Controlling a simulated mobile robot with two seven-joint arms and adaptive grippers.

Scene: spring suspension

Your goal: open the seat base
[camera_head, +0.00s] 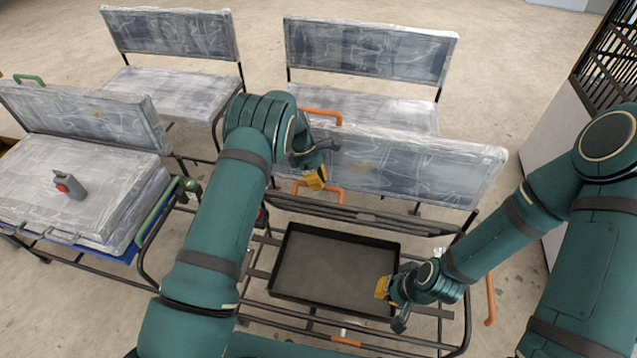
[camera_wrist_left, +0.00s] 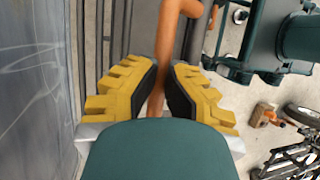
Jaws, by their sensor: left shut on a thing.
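A grey plastic-wrapped panel (camera_head: 425,165) of the front seat stands upright behind an open black tray (camera_head: 330,270). I cannot tell whether this panel is the seat base or the backrest. My left gripper (camera_head: 316,180) is at the panel's lower left, shut on an orange handle (camera_head: 333,192). In the left wrist view, the yellow fingers of my left gripper (camera_wrist_left: 158,85) close around the orange handle (camera_wrist_left: 170,45), with the grey panel (camera_wrist_left: 30,90) at the left. My right gripper (camera_head: 388,298) is at the tray's right edge; its finger opening is unclear.
Another orange handle (camera_head: 320,114) sits on the panel's top edge. A seat with a grey cushion (camera_head: 85,185) and a red-topped grey object (camera_head: 69,185) stands at the left. Two more seats stand behind. A white cabinet (camera_head: 550,150) stands at the right.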

